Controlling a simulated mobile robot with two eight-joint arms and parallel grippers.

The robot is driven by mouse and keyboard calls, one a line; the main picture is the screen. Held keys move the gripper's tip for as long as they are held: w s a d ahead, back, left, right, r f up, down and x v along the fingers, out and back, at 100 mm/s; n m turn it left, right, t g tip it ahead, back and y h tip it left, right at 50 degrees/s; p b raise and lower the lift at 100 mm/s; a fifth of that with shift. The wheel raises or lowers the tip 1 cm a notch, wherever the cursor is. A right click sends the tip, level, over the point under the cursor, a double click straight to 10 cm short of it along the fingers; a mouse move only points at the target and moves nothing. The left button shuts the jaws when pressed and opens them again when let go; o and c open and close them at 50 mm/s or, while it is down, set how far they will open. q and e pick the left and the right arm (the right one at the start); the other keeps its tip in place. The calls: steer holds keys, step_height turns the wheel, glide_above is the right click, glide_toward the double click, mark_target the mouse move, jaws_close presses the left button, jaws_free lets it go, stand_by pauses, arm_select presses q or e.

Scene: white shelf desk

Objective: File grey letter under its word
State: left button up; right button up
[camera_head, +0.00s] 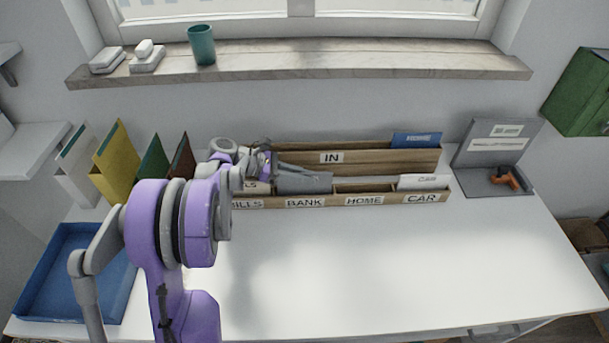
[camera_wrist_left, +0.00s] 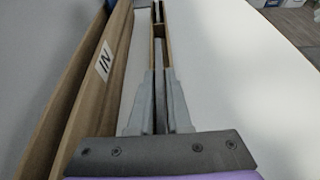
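The grey letter (camera_head: 304,185) stands in the BANK compartment of the wooden sorter (camera_head: 385,200), its lower part hidden by the front board. The sorter's labels read BILLS (partly covered by my arm), BANK, HOME and CAR. My left gripper (camera_head: 322,175) reaches in from the left along the letter's top edge. In the left wrist view its fingers (camera_wrist_left: 158,76) are close together with a thin grey edge between them, so it looks shut on the letter. Any writing on the letter is unreadable. My right gripper is not in view.
Behind is a wooden IN rack (camera_head: 370,161) with a blue letter (camera_head: 416,139) at its right. A white letter (camera_head: 424,181) stands in CAR. Coloured folders (camera_head: 117,163) and a blue tray (camera_head: 65,302) are left; a grey stand (camera_head: 492,150) is right. The front desk is clear.

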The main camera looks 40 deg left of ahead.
arm_select(q)
steer(key=o, duration=0.3)
steer(key=shift+o, duration=0.2)
steer(key=v, duration=1.1)
steer(key=shift+d, duration=0.1)
steer(key=d+m+g+y+p, duration=0.25)
steer(key=d+m, duration=0.35)
steer(key=d, duration=0.7)
steer(key=s+d+m+y+p, duration=0.6)
steer(key=s+d+m, duration=0.6)
steer(key=m, duration=0.8)
steer(key=shift+s+d+f+g+y, duration=0.3)
steer(key=shift+s+d+g+y, duration=0.05)
steer(key=shift+d+y, duration=0.45)
